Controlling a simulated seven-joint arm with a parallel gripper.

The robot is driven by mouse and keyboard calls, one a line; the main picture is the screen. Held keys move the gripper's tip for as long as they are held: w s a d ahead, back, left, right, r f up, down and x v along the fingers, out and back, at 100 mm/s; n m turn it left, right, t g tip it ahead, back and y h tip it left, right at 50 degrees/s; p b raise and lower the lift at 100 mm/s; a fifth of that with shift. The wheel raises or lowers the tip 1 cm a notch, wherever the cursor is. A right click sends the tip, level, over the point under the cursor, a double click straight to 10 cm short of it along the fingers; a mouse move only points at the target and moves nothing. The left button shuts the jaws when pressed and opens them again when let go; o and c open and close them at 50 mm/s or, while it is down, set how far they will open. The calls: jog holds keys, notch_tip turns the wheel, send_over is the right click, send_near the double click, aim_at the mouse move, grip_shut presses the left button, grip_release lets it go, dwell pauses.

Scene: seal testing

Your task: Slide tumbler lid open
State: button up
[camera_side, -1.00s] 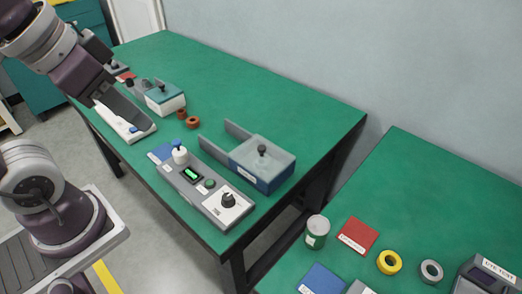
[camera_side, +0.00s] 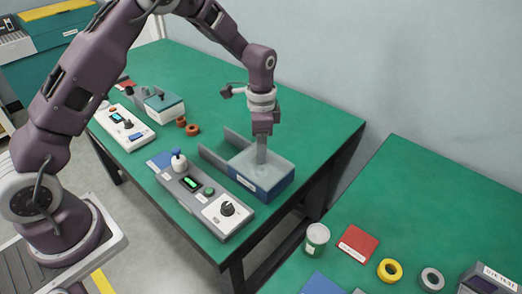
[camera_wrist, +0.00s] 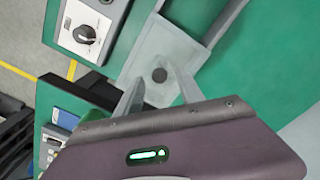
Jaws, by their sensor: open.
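The tumbler appears to be the blue box (camera_side: 272,185) on the near part of the long green table. A pale translucent lid (camera_side: 281,171) covers its top, and two grey rails (camera_side: 212,157) extend from it to the left. My gripper (camera_side: 261,160) is over the lid, pointing down, and hides the lid's knob in the side view. In the wrist view the dark round knob (camera_wrist: 159,75) shows between the two spread fingers of my gripper (camera_wrist: 156,84). The fingers are open; whether they touch the knob or lid cannot be told.
A grey control panel (camera_side: 205,197) with a green display, white-topped knob and black dial stands in front of the box. Farther back are brown rings (camera_side: 192,130), a white panel (camera_side: 126,127) and a smaller teal-lidded box (camera_side: 164,106). A second green table (camera_side: 400,200) is at right.

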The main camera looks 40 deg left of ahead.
jog(key=shift+f, duration=0.85)
grip_shut()
dwell(0.8)
